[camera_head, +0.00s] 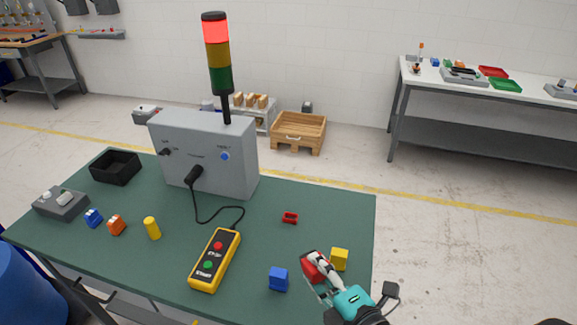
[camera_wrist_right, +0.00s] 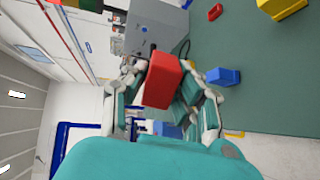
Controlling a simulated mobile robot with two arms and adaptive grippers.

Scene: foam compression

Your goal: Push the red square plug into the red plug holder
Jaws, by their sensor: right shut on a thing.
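The red square plug (camera_head: 312,267) is held between the fingers of my right gripper (camera_head: 325,275), above the front right part of the green table. In the right wrist view the plug (camera_wrist_right: 163,80) shows as a red block between both fingers. A small red piece with a dark gap (camera_head: 290,217), which looks like the red plug holder, lies on the table behind and left of the gripper. The plug is apart from it. My left gripper is not in view.
A yellow block (camera_head: 340,259) stands right beside my right gripper. A blue block (camera_head: 279,279) stands to its left. A yellow pendant (camera_head: 215,260) is cabled to a grey box (camera_head: 207,150) with a signal tower. Table around the small red piece is clear.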

